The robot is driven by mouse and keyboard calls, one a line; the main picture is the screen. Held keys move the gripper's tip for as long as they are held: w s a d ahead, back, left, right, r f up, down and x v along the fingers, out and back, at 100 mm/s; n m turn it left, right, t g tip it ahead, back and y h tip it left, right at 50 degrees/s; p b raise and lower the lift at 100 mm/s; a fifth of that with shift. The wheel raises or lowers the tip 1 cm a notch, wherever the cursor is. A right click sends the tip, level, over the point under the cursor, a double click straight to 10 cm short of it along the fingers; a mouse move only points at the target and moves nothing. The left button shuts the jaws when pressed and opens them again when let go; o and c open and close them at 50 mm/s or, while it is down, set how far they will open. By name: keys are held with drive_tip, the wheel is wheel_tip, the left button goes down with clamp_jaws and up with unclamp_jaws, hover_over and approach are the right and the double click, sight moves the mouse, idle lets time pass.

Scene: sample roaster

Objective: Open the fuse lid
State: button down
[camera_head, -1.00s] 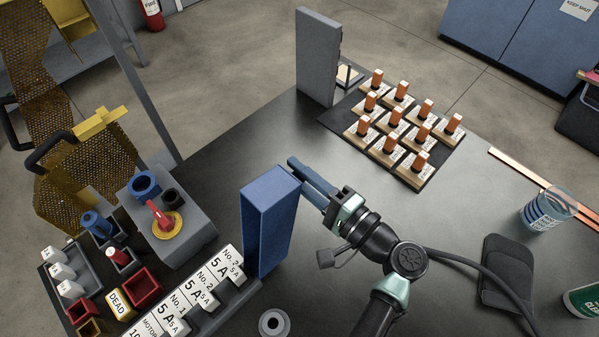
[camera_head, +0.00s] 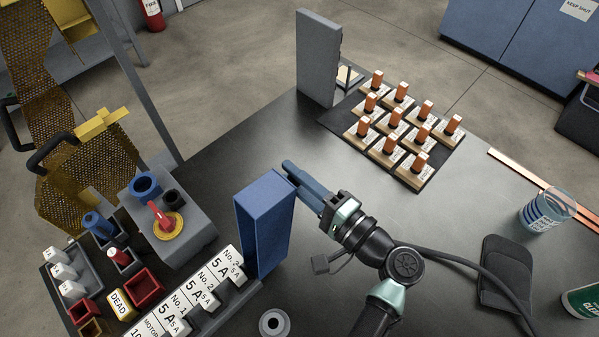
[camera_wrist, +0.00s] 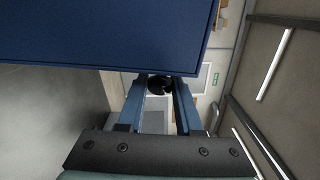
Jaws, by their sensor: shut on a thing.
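The blue fuse lid (camera_head: 264,226) stands steeply raised beside the white fuse blocks labelled 5 A (camera_head: 205,290) in the head view. It also fills the top left of the wrist view (camera_wrist: 110,35). My gripper (camera_head: 290,172) is at the lid's upper right, its blue fingers running along the lid's far side. In the wrist view my gripper (camera_wrist: 160,88) has a round black knob (camera_wrist: 160,84) between its fingertips, just by the lid's edge. It is shut on this knob. The knob's join to the lid is hidden.
A grey box with a red switch (camera_head: 163,216) stands left of the lid. A grey upright panel (camera_head: 318,57) and a dark mat with several orange-topped blocks (camera_head: 398,125) are farther back. A clear cup (camera_head: 545,208) is at right.

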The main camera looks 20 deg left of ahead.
sight(291, 198)
drive_tip(key=shift+n, duration=0.8)
drive_tip(key=s, duration=0.1)
drive_tip(key=s+a+r, duration=0.1)
drive_tip(key=s+r+p, duration=0.1)
drive_tip(key=shift+s+a, duration=0.15)
drive_tip(key=shift+s, duration=0.15)
drive_tip(key=shift+f, duration=0.1)
drive_tip(key=c, duration=0.6)
unclamp_jaws()
drive_tip(key=b+v, duration=0.1)
drive_tip(key=v, duration=1.2)
drive_tip(key=shift+b, duration=0.4)
drive_tip(key=shift+w, duration=0.1)
